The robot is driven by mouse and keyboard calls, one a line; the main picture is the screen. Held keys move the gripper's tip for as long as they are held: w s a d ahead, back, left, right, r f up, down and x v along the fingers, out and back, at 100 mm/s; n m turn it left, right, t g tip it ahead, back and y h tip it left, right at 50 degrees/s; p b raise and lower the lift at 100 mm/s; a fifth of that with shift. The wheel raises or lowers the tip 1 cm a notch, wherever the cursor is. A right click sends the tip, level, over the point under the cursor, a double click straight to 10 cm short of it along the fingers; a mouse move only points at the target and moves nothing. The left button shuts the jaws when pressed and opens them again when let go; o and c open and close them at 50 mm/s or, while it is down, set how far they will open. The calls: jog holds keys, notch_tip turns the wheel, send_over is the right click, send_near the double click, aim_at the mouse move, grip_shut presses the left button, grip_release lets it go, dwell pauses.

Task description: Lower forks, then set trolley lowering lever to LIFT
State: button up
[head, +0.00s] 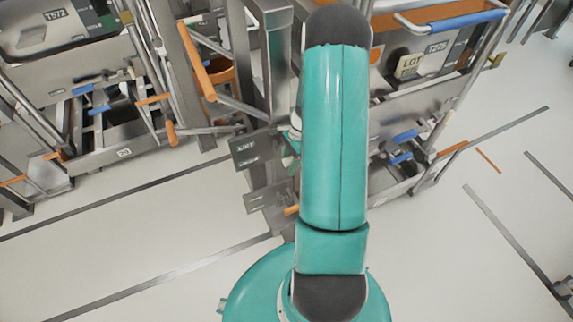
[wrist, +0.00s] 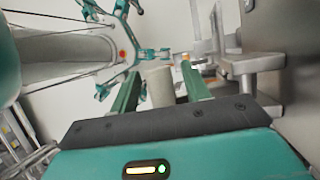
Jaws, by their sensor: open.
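A steel trolley post (head: 268,70) stands just left of my arm in the head view. It carries a dark upper plate (head: 244,147), with small lettering that seems to read LIFT, and a lower plate (head: 265,197) that is too small to read. A long orange-handled lever (head: 197,62) slants beside the post. A small orange tip (head: 291,210) shows by the lower plate, partly behind my arm. In the wrist view my gripper (wrist: 160,77) is open, with a pale grey cylinder (wrist: 160,88) showing between its fingers. I cannot tell whether they touch. The forks are not clearly visible.
A steel bin marked T572 (head: 60,28) stands on a frame at left. Another bin with a LOT tag (head: 408,66) stands right of my arm. Pale floor (head: 130,225) with dark strips is clear in front. A steel bracket (wrist: 255,62) lies close right of my gripper.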

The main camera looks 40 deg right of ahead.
jog(key=shift+a+f, duration=0.35)
jog(key=shift+f, duration=0.25)
grip_shut()
